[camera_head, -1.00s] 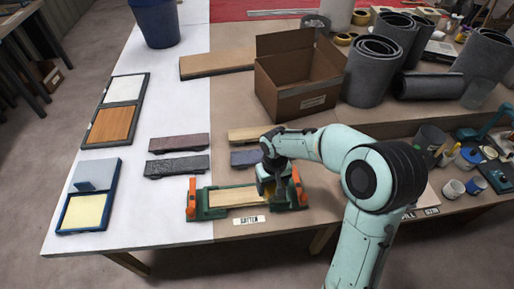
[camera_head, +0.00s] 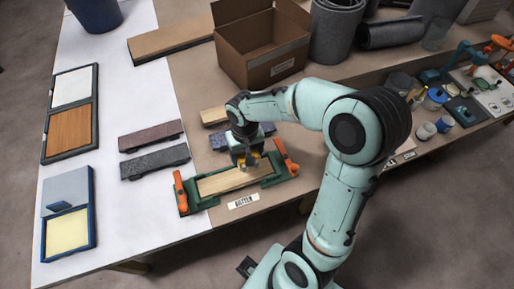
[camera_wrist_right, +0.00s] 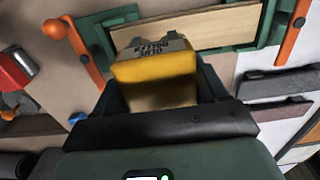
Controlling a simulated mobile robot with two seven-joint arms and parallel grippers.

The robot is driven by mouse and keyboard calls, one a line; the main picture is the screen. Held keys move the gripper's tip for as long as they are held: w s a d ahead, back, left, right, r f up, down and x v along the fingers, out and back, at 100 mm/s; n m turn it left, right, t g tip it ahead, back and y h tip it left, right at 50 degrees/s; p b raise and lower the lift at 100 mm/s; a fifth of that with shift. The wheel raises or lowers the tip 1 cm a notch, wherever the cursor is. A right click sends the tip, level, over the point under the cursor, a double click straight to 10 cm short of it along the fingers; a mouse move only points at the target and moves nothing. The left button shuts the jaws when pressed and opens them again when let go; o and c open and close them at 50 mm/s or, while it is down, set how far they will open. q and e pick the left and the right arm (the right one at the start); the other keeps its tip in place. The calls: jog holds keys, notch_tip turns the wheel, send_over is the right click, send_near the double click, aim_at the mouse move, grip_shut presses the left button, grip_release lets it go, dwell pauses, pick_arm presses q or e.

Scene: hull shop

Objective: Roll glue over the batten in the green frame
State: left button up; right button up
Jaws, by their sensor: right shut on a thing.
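The pale wooden batten (camera_head: 226,183) lies in the green frame (camera_head: 201,203), which has an orange lever at each end. In the right wrist view, the batten (camera_wrist_right: 220,26) and green frame (camera_wrist_right: 275,22) show at the top, beyond the roller. My right gripper (camera_head: 246,158) is shut on the yellow glue roller (camera_wrist_right: 155,78), labelled on its top. In the head view, the gripper is at the far side of the frame, right of its middle, and hides part of the batten. I cannot tell whether the roller touches the batten. My left gripper is out of view.
A "BATTEN" label (camera_head: 243,201) lies in front of the frame. Dark strips (camera_head: 155,162) lie to the left. A blue tray with a pale yellow pad (camera_head: 67,229) stands at the far left. An open cardboard box (camera_head: 262,50) stands behind.

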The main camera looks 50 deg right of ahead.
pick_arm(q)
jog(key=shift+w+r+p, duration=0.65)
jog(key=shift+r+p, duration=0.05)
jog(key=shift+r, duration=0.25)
pick_arm(e)
jog(key=w+a, duration=0.7)
jog(key=a, duration=0.5)
jog(key=shift+w+a, duration=0.3)
jog(key=shift+w, duration=0.1)
jog(key=shift+d, duration=0.1)
